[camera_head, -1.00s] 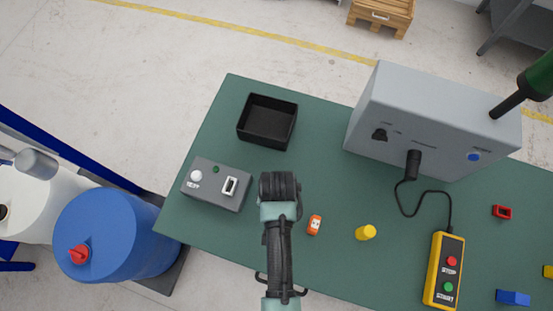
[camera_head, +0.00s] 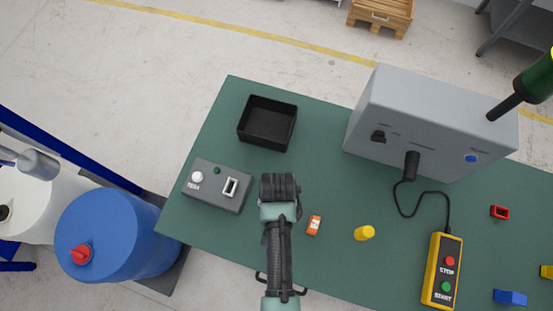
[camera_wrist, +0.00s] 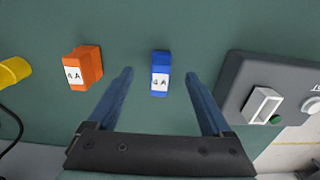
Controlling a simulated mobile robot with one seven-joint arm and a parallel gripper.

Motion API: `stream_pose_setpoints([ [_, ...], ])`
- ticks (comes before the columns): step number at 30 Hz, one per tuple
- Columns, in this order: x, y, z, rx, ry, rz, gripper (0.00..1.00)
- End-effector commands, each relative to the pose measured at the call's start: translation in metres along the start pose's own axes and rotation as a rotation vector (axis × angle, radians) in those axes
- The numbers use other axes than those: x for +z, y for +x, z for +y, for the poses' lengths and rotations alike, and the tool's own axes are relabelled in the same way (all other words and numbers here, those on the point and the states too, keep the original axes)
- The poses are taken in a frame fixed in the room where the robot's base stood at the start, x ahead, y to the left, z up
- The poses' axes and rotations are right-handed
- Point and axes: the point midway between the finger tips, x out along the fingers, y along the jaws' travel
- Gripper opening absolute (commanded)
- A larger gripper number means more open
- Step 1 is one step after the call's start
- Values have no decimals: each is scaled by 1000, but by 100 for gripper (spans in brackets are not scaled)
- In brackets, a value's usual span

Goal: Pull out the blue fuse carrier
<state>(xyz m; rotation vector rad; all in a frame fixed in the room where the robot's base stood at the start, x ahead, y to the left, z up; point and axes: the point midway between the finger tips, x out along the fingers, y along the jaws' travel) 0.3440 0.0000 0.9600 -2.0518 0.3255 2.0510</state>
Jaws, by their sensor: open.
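A blue fuse carrier (camera_wrist: 161,70) with a white label stands on the green table in the wrist view. The label seems to read 6 A. My gripper (camera_wrist: 159,74) is open, with one finger on each side of the blue carrier and a visible gap to both. In the head view my gripper (camera_head: 280,190) is seen from above and hides the blue carrier and its own fingertips. An orange fuse carrier (camera_wrist: 84,68) marked 4 A is left of my fingers; it also shows in the head view (camera_head: 314,225).
A grey test box (camera_head: 216,186) with a white socket (camera_wrist: 262,105) is close beside my gripper. A black tray (camera_head: 267,122), yellow knob (camera_head: 365,233), grey cabinet (camera_head: 430,120) with a cable, and yellow start-stop pendant (camera_head: 443,272) are also on the table (camera_head: 320,130).

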Motion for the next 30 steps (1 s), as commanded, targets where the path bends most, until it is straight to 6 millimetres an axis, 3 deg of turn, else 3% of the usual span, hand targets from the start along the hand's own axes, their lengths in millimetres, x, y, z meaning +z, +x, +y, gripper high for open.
stream_pose_setpoints([
  [6,0,0,0,0,-1,0,84],
  [7,0,0,0,0,-1,0,80],
  [20,0,0,0,0,-1,0,3],
  [30,0,0,0,0,-1,0,0],
])
